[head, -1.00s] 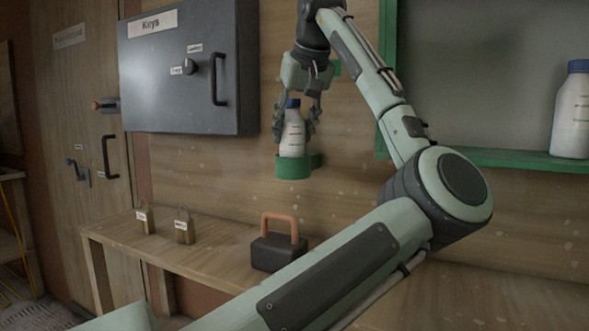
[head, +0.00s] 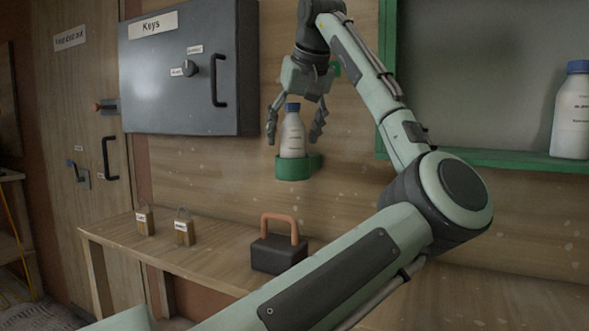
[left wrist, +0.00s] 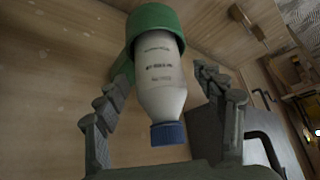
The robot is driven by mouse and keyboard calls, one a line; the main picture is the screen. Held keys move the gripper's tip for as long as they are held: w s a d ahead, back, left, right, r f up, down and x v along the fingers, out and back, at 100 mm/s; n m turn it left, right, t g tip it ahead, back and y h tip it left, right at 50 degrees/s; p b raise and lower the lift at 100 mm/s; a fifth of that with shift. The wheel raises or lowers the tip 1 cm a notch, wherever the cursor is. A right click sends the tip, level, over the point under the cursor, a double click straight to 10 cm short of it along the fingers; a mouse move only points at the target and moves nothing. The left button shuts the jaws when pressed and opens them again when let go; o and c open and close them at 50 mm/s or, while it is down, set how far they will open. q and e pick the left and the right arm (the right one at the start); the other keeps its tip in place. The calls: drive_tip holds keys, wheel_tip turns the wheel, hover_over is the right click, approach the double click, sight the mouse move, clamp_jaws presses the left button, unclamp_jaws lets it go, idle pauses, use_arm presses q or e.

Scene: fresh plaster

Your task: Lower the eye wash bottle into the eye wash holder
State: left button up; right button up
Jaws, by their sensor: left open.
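The eye wash bottle (head: 292,136), white with a blue cap, stands upright in the green eye wash holder (head: 293,170) on the wooden wall. Its lower end is hidden inside the holder's ring. My left gripper (head: 295,138) is open around the bottle from above, with a finger on each side and a gap to it. In the left wrist view the bottle (left wrist: 160,85) appears cap down between the spread fingers, its base inside the green holder (left wrist: 152,18). My right gripper is not in view.
A grey key cabinet (head: 185,75) hangs left of the holder. Below is a wooden bench (head: 215,262) with two padlocks (head: 184,230) and a dark box with an orange handle (head: 279,252). A second bottle (head: 572,115) stands on a green-framed shelf at right.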

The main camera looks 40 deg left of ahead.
use_arm(q)
drive_tip(key=v, duration=1.2)
